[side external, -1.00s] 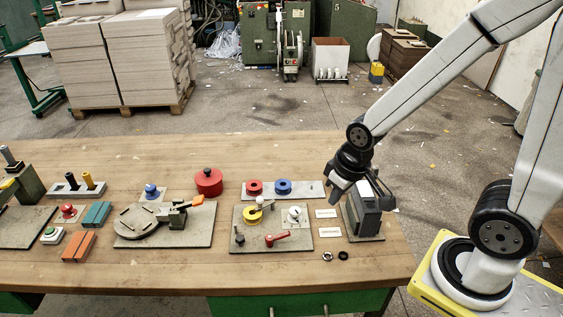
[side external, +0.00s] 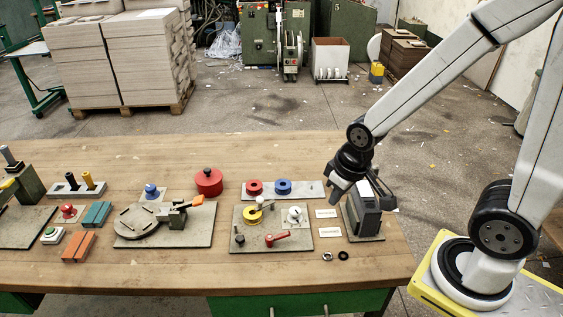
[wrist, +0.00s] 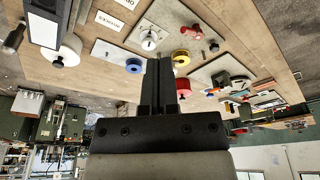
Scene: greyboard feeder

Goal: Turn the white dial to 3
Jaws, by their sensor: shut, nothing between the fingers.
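The white dial (side external: 294,214) sits on a small pale plate at the right part of a grey board (side external: 246,243) on the table. It also shows in the wrist view (wrist: 149,40), above and left of the fingers. Its numbers are too small to read. My gripper (side external: 337,194) is shut and empty. It hangs above the table to the right of the dial, apart from it, beside a dark grey upright box (side external: 366,214). In the wrist view my gripper's two fingers (wrist: 158,70) lie together.
The same board carries a yellow disc (side external: 253,214), a red lever (side external: 276,239) and a black knob (side external: 239,239). Behind it a pale strip holds a red ring (side external: 254,187) and a blue ring (side external: 283,186). Two white labels (side external: 327,213) and small rings (side external: 343,255) lie right of the board.

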